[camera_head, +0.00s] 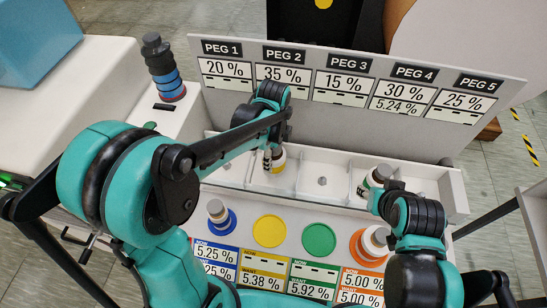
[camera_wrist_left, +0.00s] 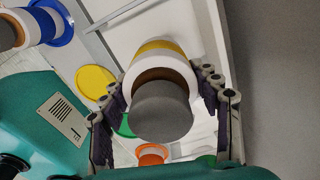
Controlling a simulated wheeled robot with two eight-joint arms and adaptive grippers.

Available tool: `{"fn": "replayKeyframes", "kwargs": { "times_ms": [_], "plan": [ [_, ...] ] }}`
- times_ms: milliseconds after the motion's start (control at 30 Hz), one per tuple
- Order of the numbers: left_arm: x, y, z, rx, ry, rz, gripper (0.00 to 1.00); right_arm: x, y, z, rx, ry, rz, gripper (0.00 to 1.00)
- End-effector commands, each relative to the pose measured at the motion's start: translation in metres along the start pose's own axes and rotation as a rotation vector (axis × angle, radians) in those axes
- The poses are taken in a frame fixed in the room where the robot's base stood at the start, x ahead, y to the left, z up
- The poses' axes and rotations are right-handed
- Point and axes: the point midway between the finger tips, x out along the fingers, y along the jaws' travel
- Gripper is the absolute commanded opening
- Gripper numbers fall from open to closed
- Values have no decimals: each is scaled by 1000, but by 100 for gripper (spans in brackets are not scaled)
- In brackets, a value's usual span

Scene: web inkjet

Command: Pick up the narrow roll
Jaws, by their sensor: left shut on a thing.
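My left gripper (camera_head: 272,152) is in the tray compartment area below the PEG 2 sign. It is shut on a roll (camera_head: 280,165) with a white body and a yellow band. In the left wrist view this roll (camera_wrist_left: 160,62) has a grey knob on its near end, and the left gripper's fingers (camera_wrist_left: 165,108) flank it on both sides. My own arm partly hides it in the head view. My right gripper (camera_head: 384,198) is at the right, close beside another grey-topped roll (camera_head: 378,176); its finger opening is not clear.
A white tray (camera_head: 330,200) with several compartments runs below the peg sign board (camera_head: 350,85). In front, a blue disc (camera_head: 230,222) and an orange disc (camera_head: 362,254) bear grey-topped pieces. The yellow disc (camera_head: 269,231) and green disc (camera_head: 318,240) are bare. A blue-banded stack (camera_head: 168,80) stands upper left.

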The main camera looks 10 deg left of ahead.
Motion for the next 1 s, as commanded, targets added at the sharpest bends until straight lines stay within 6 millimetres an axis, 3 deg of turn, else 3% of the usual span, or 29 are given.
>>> {"fn": "replayKeyframes", "kwargs": {
  "times_ms": [33, 300, 500, 700, 1000],
  "plan": [
    [-13, 2, -5, 3, 0, 0, 21, -8, 0, -6, 0, 0, 0, 40],
    [-46, 25, -60, 6, 0, 0, 21, -25, 0, -18, 0, 0, 0, 40],
    [-65, 37, -90, 4, 0, 0, 21, -34, 0, -24, 0, 0, 0, 40],
    [-73, 43, -105, 1, 0, 0, 21, -37, 0, -26, 0, 0, 0, 40],
    [-74, 45, -108, 0, 0, 0, 21, -37, 0, -27, 0, 0, 0, 40]
  ]
}}
